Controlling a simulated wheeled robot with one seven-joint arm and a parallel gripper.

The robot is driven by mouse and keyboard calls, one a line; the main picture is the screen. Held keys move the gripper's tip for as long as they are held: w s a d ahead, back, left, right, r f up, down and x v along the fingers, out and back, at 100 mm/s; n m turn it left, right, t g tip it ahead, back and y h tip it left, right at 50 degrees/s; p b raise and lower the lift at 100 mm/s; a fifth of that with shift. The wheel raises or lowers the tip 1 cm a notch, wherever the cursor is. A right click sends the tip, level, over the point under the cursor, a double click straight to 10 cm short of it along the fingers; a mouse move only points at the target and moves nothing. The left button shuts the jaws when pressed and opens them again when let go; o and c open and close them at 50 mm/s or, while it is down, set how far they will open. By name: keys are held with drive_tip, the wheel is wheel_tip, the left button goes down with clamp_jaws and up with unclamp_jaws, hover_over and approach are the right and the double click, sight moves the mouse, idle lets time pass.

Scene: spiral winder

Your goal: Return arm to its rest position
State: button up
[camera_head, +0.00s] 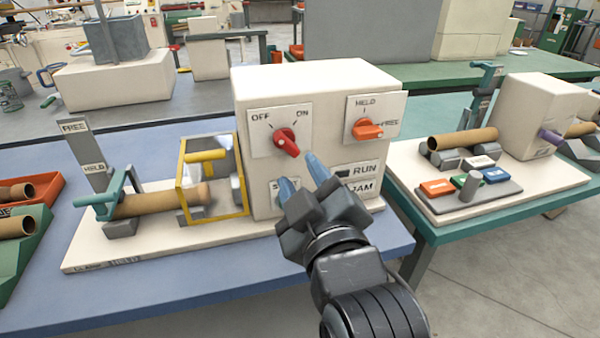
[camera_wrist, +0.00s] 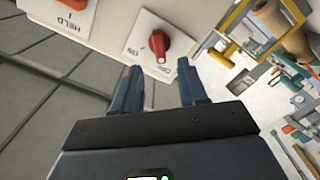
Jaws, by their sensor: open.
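My gripper (camera_head: 302,172) is open and empty in front of the cream winder box (camera_head: 345,82). Its two blue fingers show apart in the wrist view (camera_wrist: 160,88). A red knob (camera_head: 287,141) marked OFF and ON sits just beyond the fingertips; it also shows in the wrist view (camera_wrist: 158,45). The fingers look clear of the knob. I cannot tell for sure which mark it points at. An orange knob (camera_head: 368,130) marked HELD and FREE is to its right. My gripper partly hides the lower buttons, including the one at lower left.
A cardboard tube (camera_head: 150,203) lies left of the box beside a yellow-framed guard (camera_head: 243,190) and a teal lever (camera_head: 112,192). Red (camera_head: 45,187) and green (camera_head: 20,258) bins stand at far left. A second winder (camera_head: 545,105) stands on the right table.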

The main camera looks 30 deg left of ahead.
drive_tip(key=shift+d, duration=0.1)
idle(0.3)
drive_tip(key=s+d+f+m+t+h, duration=0.1)
drive_tip(key=s+d+f+m+h, duration=0.15)
drive_tip(key=d+f+m, duration=0.4)
drive_tip(key=s+d+f+m+t+h, duration=0.1)
drive_tip(key=s+d+f+t+h, duration=0.2)
drive_tip(key=d, duration=0.6)
drive_tip(key=s+d+f+m+h, duration=0.2)
drive_tip(key=s+d+f+m, duration=0.2)
drive_tip(key=d, duration=0.4)
drive_tip(key=s+d+r+m+h+p, duration=0.1)
drive_tip(key=s+d+m+h, duration=0.5)
drive_tip(key=s+d, duration=1.2)
drive_tip(key=s, duration=0.4)
drive_tip(key=shift+d+r+g, duration=0.25)
drive_tip(key=shift+r+g, duration=0.1)
drive_tip(key=shift+g, duration=0.05)
drive_tip(key=shift+m, duration=0.25)
